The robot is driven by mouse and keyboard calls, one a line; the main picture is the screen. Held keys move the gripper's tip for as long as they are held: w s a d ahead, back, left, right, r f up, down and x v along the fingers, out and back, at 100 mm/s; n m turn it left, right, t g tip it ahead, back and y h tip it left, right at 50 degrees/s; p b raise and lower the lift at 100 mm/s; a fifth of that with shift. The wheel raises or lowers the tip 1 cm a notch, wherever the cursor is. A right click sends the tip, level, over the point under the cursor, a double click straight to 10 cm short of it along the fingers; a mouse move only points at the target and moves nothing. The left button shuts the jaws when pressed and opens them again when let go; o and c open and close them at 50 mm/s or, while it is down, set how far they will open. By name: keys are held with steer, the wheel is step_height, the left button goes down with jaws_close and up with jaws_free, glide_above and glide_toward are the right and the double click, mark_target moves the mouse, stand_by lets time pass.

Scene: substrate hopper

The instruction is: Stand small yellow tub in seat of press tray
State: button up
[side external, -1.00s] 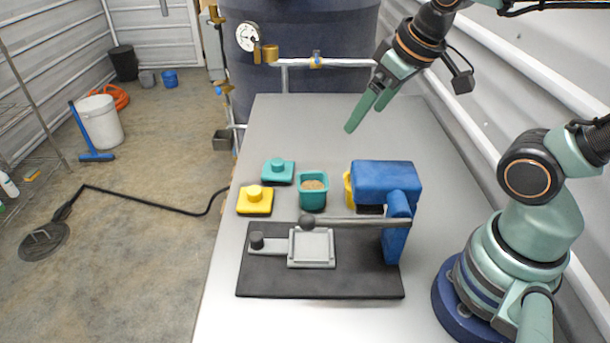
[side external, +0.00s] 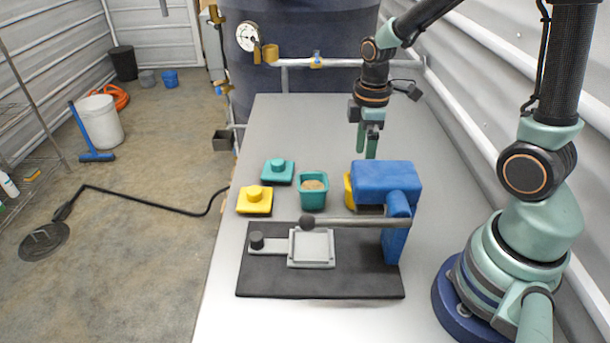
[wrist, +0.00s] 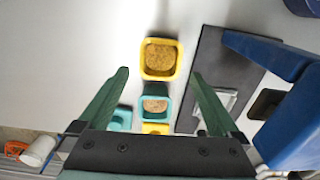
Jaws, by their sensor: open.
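The small yellow tub (side external: 347,189) is mostly hidden behind the blue press head in the side view. In the wrist view the yellow tub (wrist: 178,60) stands upright with brown substrate in it, between and just ahead of my fingertips. The press tray (side external: 311,249) is a light grey square seat on the black base, and it looks empty. Part of the tray also shows in the wrist view (wrist: 228,99). My gripper (side external: 367,153) points down, open and empty, above the table behind the press. Its two green fingers are spread apart in the wrist view (wrist: 160,75).
The blue press (side external: 385,183) with its grey lever (side external: 350,221) stands on a black base (side external: 320,286). A teal tub of substrate (side external: 313,197), a teal lid (side external: 278,171) and a yellow lid (side external: 254,200) are left of the press head. The table's far part is clear.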

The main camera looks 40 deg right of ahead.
steer(key=shift+f, duration=3.95)
steer(key=c, duration=1)
steer(key=shift+r, duration=0.1)
steer(key=shift+r, duration=2.4)
